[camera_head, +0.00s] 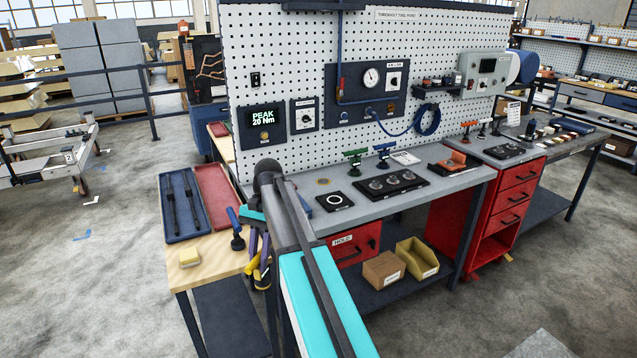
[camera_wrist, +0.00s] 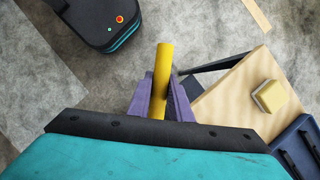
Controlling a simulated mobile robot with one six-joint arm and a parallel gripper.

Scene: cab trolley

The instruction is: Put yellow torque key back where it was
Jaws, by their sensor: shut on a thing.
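My gripper (camera_head: 259,266) has purple fingers and is low in front of the wooden side table, left of the grey bench. It is shut on the yellow torque key (camera_wrist: 164,70), whose yellow shaft sticks out between the fingers (camera_wrist: 162,103) in the wrist view. In the head view the key is partly hidden by the fingers and arm. A green key (camera_head: 355,160) and a blue key (camera_head: 383,153) stand on the grey bench (camera_head: 420,182). A small yellowish ring (camera_head: 323,182) marks the bench top to their left.
The wooden table (camera_head: 215,255) bears a blue tray (camera_head: 170,238), a red tray, a yellow block (camera_head: 190,258) and a blue-handled tool (camera_head: 236,230). A black pad (camera_head: 334,202) and a dial plate lie on the bench. A pegboard (camera_head: 290,60) rises behind it. A dark mobile unit (camera_wrist: 100,22) stands on the floor.

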